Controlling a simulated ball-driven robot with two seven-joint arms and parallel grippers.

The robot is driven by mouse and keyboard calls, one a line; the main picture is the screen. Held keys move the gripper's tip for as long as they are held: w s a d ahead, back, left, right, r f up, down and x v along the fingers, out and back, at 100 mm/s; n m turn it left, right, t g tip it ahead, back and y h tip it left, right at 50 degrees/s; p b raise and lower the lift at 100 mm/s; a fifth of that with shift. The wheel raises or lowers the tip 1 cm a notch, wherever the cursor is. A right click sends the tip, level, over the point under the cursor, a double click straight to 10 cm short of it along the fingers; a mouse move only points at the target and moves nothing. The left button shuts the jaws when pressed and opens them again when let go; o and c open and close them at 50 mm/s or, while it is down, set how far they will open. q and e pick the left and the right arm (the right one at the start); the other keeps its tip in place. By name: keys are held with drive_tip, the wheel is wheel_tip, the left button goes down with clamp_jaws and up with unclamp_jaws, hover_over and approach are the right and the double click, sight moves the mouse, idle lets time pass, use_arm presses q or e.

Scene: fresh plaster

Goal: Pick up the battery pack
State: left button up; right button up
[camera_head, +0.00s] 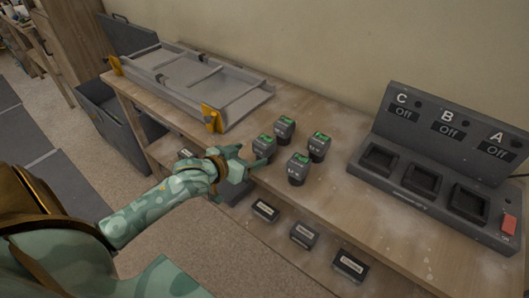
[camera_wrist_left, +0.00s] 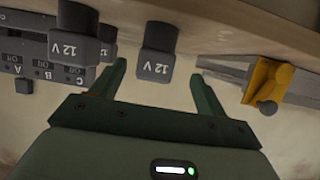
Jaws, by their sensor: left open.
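Several dark battery packs with green tops and "12 V" labels stand upright on the wooden bench: a left one (camera_head: 264,147), a back one (camera_head: 285,127), a right one (camera_head: 319,146) and a front one (camera_head: 298,170). My left gripper (camera_head: 258,161) is open and empty, low at the bench's front edge beside the left pack. In the left wrist view, which is upside down, a battery pack (camera_wrist_left: 157,52) shows ahead of the gap between the open fingers (camera_wrist_left: 159,70). Other packs (camera_wrist_left: 76,32) stand to its left. My right gripper is not in view.
A dark charging station (camera_head: 408,196) with empty bays marked C, B and A, each reading "Off", stands at the right. A grey frame (camera_head: 195,82) with yellow clamps (camera_head: 212,117) lies at the back left. Small dark boxes (camera_head: 304,235) sit below the front edge.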

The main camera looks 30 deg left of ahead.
sight(258, 150)
use_arm(q)
drive_tip(key=shift+x, duration=0.8)
drive_tip(key=shift+w+d+f, duration=0.15)
drive_tip(key=shift+w+d, duration=0.05)
drive_tip(key=shift+w, duration=0.3)
drive_tip(key=b+x, duration=0.2)
drive_tip(key=x, duration=0.2)
drive_tip(key=shift+d, duration=0.1)
drive_tip(key=shift+w, duration=0.5)
drive_tip(key=shift+s, duration=0.1)
drive_tip(key=shift+c, duration=0.3)
drive_tip(key=c, duration=1.1)
drive_tip(key=shift+c, duration=0.6)
